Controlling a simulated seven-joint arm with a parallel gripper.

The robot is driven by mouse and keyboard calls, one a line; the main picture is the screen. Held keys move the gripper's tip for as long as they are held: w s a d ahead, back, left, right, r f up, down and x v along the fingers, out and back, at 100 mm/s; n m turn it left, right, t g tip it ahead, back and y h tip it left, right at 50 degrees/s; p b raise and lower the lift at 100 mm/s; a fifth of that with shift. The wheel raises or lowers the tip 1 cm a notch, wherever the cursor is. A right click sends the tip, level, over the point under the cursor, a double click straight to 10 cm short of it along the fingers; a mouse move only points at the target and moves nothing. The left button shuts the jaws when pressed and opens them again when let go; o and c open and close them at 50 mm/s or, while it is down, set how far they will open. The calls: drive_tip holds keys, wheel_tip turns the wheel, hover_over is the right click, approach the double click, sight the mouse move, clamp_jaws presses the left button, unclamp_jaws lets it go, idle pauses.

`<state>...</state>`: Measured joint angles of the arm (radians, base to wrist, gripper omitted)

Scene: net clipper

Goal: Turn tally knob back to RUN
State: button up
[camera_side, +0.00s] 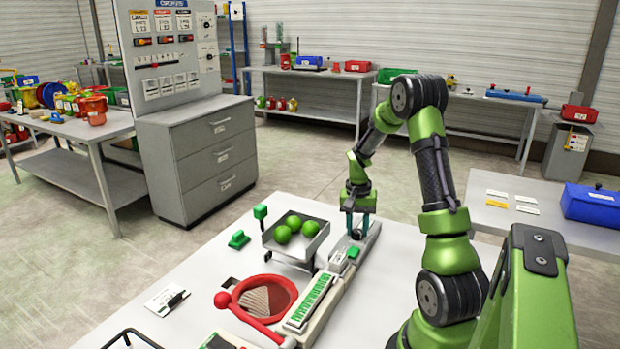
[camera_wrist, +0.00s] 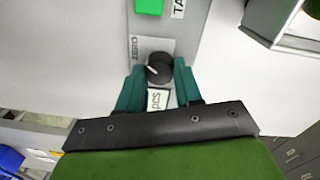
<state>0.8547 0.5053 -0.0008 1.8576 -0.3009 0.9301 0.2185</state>
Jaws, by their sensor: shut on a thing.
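The tally knob (camera_wrist: 161,67) is a dark round knob with a white pointer line on a grey panel. In the wrist view the line slants toward the upper left. A ZERO label (camera_wrist: 135,47) is beside it at the upper left and a PCS label (camera_wrist: 157,99) is just below it. I cannot make out a RUN label. My gripper (camera_wrist: 159,72) has its two teal fingers shut on the knob, one on each side. In the side view my gripper (camera_side: 357,215) points down at the far end of the long grey device, and the knob is mostly hidden.
A green button (camera_wrist: 149,6) is on the same panel. A tray (camera_side: 297,250) with green balls stands left of the device. A red-rimmed net (camera_side: 265,297) and a green counter strip (camera_side: 311,303) are nearer.

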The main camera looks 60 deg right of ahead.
sight(356, 232)
drive_tip(key=n, duration=0.3)
drive_tip(key=shift+n, duration=0.4)
drive_tip(key=n, duration=0.3)
drive_tip(key=shift+n, duration=0.3)
drive_tip(key=n, duration=0.6)
drive_tip(key=shift+a, duration=0.1)
drive_tip(key=shift+n, duration=0.3)
drive_tip(key=o, duration=1)
drive_tip(key=shift+o, duration=0.2)
wheel_tip(356, 232, up, 17)
drive_tip(key=shift+a, duration=0.4)
